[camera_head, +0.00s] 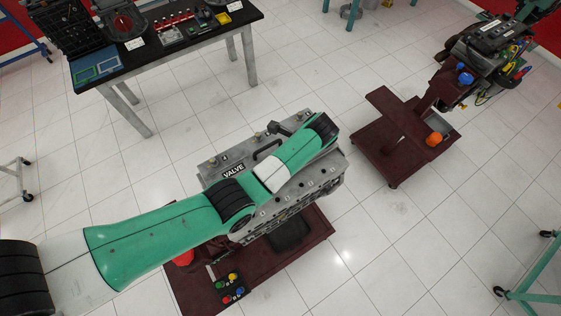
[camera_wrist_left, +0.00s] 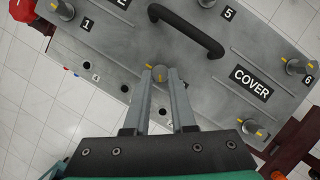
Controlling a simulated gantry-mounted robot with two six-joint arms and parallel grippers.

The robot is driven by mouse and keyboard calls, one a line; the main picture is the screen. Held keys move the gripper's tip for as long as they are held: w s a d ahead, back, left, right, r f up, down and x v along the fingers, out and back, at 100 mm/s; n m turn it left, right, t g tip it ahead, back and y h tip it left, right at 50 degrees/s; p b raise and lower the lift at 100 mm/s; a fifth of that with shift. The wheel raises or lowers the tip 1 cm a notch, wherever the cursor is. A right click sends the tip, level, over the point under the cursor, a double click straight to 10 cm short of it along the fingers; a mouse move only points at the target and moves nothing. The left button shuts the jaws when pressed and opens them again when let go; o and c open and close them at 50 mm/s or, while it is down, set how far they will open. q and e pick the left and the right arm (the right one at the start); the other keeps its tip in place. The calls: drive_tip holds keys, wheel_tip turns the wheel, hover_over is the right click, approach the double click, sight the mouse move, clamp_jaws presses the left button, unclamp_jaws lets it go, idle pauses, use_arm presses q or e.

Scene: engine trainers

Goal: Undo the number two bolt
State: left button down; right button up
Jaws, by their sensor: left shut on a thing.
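In the left wrist view, the grey valve cover (camera_wrist_left: 195,70) fills the upper part, with a black handle (camera_wrist_left: 190,28). My left gripper (camera_wrist_left: 160,76) is shut on a bolt (camera_wrist_left: 160,73) with a yellow mark on its head, near the handle's end. The bolt's number is not readable. Other yellow-marked bolts stand by labels 1 (camera_wrist_left: 86,24), 5 (camera_wrist_left: 229,14) and 6 (camera_wrist_left: 307,81). In the head view, my left arm lies across the engine block (camera_head: 340,165), hiding much of the cover. My right gripper is not in view.
The engine rests on a dark red stand (camera_head: 310,235) with a small box of coloured buttons (camera_head: 229,289). A tool table (camera_head: 185,45) stands at upper left. A second red stand (camera_head: 400,155) with an engine is at right. Open tiled floor lies between them.

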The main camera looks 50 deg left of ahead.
use_arm(q)
drive_tip(key=shift+w+a+n+g+h+b, duration=0.1)
drive_tip(key=shift+n+g+h+b, duration=0.25)
drive_tip(key=shift+n, duration=0.8)
drive_tip(key=shift+w+a+n+g+h+b, duration=0.2)
drive_tip(key=shift+n+b, duration=0.25)
drive_tip(key=shift+n, duration=0.7)
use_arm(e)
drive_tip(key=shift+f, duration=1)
use_arm(q)
drive_tip(key=shift+s+d, duration=0.15)
drive_tip(key=c, duration=0.7)
unclamp_jaws()
drive_tip(key=shift+c, duration=0.2)
